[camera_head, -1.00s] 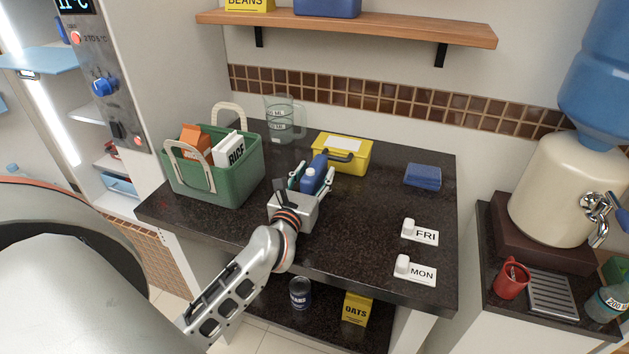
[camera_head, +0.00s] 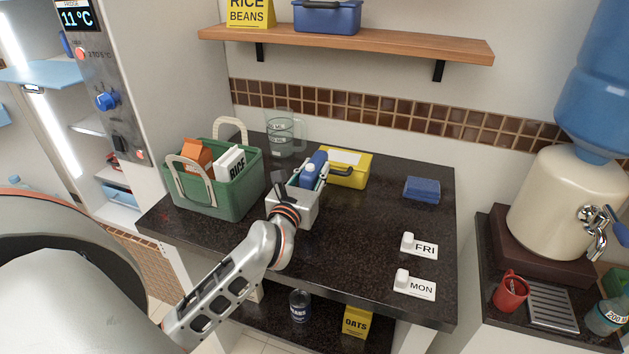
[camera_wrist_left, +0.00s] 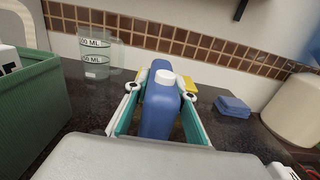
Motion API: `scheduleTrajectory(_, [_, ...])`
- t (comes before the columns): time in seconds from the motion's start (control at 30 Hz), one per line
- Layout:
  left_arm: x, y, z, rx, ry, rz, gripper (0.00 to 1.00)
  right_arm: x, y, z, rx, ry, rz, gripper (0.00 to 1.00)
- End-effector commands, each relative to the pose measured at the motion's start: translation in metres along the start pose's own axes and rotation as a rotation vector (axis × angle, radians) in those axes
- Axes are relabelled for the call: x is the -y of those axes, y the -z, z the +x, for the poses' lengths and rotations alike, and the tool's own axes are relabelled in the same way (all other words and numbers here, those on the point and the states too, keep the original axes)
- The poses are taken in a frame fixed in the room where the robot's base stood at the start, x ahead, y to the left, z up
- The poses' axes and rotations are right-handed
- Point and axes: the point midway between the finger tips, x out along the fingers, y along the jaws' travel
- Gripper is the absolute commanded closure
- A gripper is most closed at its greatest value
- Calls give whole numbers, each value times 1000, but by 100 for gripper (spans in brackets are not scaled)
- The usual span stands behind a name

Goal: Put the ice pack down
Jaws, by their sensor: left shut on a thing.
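The ice pack is a blue, bottle-like block (camera_head: 313,170) with a white cap; in the left wrist view it stands upright (camera_wrist_left: 160,108). My left gripper (camera_head: 312,178) is shut on it, one finger on each side, over the counter's back half. In the left wrist view the gripper's green-lined fingers (camera_wrist_left: 160,112) flank the pack. The pack's underside is hidden, so I cannot tell whether it touches the counter. My right gripper is out of view.
A green basket (camera_head: 240,191) with cartons stands left of the gripper. A yellow box (camera_head: 350,172) is close behind right, a measuring jug (camera_head: 279,135) at the back. A blue folded cloth (camera_head: 421,189) and FRI (camera_head: 424,248) and MON (camera_head: 421,288) cards lie right; dark counter between is clear.

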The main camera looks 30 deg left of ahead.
Motion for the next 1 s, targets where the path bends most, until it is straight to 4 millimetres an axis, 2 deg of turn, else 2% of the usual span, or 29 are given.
scheduleTrajectory(0.03, [0, -19, 0, 10, 3, 0, 100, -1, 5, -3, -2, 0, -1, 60])
scheduleTrajectory(0.2, [0, -61, 0, 11, 2, 1, 100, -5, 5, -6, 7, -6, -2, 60])
scheduleTrajectory(0.5, [1, -123, 0, 8, 2, 0, 100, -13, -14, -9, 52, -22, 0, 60])
scheduleTrajectory(0.77, [0, -145, 0, 5, 2, -1, 100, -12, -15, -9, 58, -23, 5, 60])
scheduleTrajectory(0.9, [0, -146, -1, 3, 1, 0, 100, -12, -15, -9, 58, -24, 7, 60])
scheduleTrajectory(1.0, [2, -138, -4, 3, 2, 2, 100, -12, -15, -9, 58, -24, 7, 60])
